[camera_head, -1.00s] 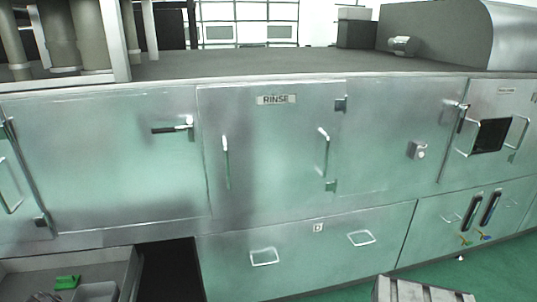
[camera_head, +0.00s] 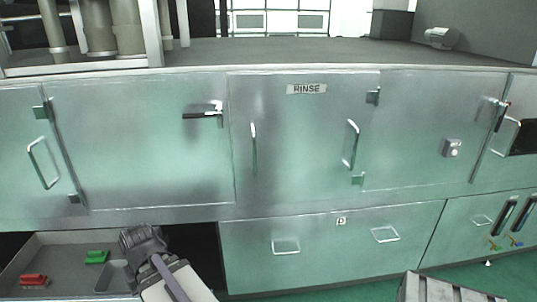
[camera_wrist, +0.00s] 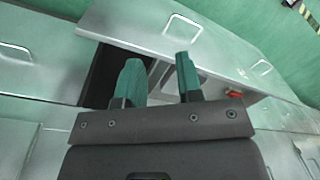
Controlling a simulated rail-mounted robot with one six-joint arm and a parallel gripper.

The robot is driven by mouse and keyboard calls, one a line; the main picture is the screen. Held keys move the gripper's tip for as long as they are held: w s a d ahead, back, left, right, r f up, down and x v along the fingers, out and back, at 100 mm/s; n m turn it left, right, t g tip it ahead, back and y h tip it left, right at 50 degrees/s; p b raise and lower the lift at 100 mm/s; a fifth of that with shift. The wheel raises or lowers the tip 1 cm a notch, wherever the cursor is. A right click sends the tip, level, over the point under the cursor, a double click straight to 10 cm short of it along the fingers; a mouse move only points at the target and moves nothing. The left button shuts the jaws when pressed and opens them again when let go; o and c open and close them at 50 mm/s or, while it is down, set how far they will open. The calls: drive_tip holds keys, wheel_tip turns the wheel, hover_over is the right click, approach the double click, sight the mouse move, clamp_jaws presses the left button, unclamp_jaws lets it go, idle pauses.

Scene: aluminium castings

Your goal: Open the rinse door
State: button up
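The rinse door (camera_head: 305,130) is a greenish metal panel under the RINSE label (camera_head: 306,89), in the middle of the head view. It looks shut, flush with the panels beside it. It has a thin upright handle (camera_head: 253,148) near its left edge and a bar handle (camera_head: 350,145) near the right. Hinges (camera_head: 373,97) sit on its right side. My gripper (camera_head: 143,243) is low and left of the door, in front of the open drawer. In the wrist view, my gripper (camera_wrist: 158,70) has its two teal fingers apart with nothing held between them.
An open drawer (camera_head: 40,245) at lower left holds a red block (camera_head: 34,280), a green block (camera_head: 96,257) and a grey bin (camera_head: 115,277). A shut drawer (camera_head: 335,250) lies below the rinse door. A ribbed grey object (camera_head: 445,290) stands at the lower right.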

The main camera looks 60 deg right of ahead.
drive_tip(key=shift+o, duration=0.3)
drive_tip(key=s+d+r+m+t+y, duration=0.1)
drive_tip(key=d+t, duration=0.3)
drive_tip(key=d, duration=0.8)
drive_tip(key=shift+d+m+t, duration=0.3)
drive_tip(key=shift+m, duration=0.6)
drive_tip(key=m+t+h, duration=0.2)
drive_tip(key=t+h, duration=0.6)
drive_tip(key=h, duration=0.7)
approach(255, 157)
drive_tip(key=x, duration=1)
drive_tip(key=shift+w+d, duration=0.25)
drive_tip(key=shift+d, duration=0.05)
clamp_jaws()
